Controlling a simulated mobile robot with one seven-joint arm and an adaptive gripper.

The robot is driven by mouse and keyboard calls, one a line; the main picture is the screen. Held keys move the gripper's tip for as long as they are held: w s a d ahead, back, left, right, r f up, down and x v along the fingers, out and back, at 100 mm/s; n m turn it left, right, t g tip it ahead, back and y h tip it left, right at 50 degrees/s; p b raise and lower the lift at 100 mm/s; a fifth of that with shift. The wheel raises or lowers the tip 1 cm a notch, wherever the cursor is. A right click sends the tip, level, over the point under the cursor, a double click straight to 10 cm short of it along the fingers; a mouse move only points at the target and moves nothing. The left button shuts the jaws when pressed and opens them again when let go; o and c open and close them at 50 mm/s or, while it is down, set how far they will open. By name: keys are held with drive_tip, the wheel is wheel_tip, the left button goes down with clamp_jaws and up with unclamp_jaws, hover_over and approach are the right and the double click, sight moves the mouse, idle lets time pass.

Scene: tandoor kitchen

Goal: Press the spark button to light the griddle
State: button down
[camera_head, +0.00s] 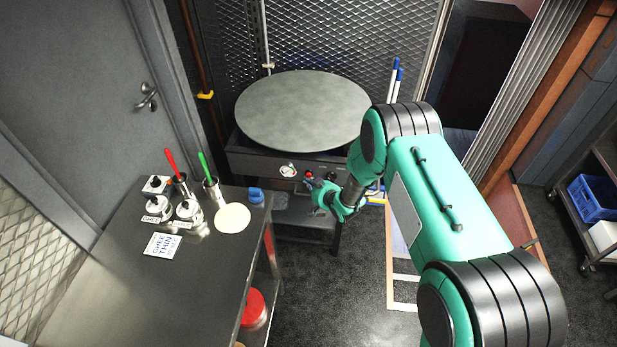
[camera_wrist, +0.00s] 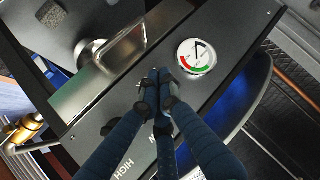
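The griddle (camera_head: 305,110) is a large round dark plate on a stand. Its front panel (camera_head: 262,164) carries a white dial gauge (camera_head: 288,170) and a small red button (camera_head: 309,174) to the right of it. My gripper (camera_head: 314,187) is just in front of the panel, close to the red button. In the wrist view, my gripper's fingertips (camera_wrist: 158,82) are together, over the panel beside the gauge (camera_wrist: 197,56). No red button shows there; the fingers may hide it. I cannot tell whether the tips touch the panel.
A steel table (camera_head: 115,262) at left holds ghee tins, cups with red and green handled tools, and a flat pale disc (camera_head: 233,217). A bright metal bracket (camera_wrist: 100,85) is near the fingers. Dark floor is open in front.

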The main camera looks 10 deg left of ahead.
drive_tip(key=shift+s, duration=0.1)
drive_tip(key=shift+s, duration=2.4)
